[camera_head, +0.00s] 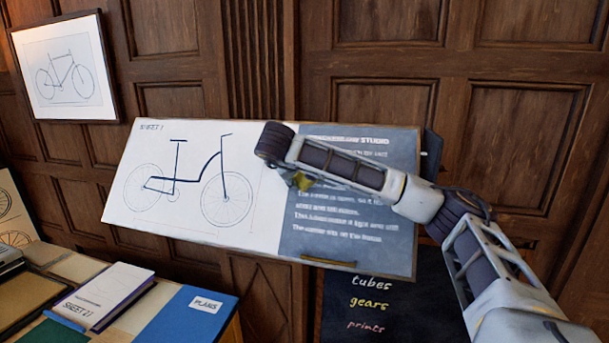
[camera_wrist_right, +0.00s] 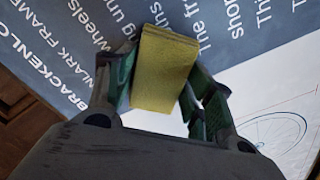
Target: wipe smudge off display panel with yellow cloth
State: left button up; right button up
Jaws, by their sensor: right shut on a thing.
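The display panel (camera_head: 265,215) stands tilted in the middle of the head view, with a white half showing a bicycle drawing and a dark blue-grey half with white lettering. My right gripper (camera_head: 296,180) is in front of the panel near where the two halves meet. It is shut on the yellow cloth (camera_head: 302,182), which shows as a folded yellow block (camera_wrist_right: 164,68) between the fingers in the right wrist view. I cannot tell whether the cloth touches the panel. I see no smudge; my arm and the cloth hide part of the surface. My left gripper is not in view.
A table at lower left holds a white book (camera_head: 103,294), a blue folder (camera_head: 187,315) and trays. A framed bicycle picture (camera_head: 67,75) hangs on the wood-panelled wall. A black chalkboard (camera_head: 390,305) with coloured words stands below the panel.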

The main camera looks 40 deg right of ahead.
jog(key=shift+w+a, duration=0.35)
jog(key=shift+w, duration=0.1)
jog(key=v, duration=0.6)
dwell(0.8)
jog(key=shift+s, duration=0.1)
jog(key=shift+v, duration=1.45)
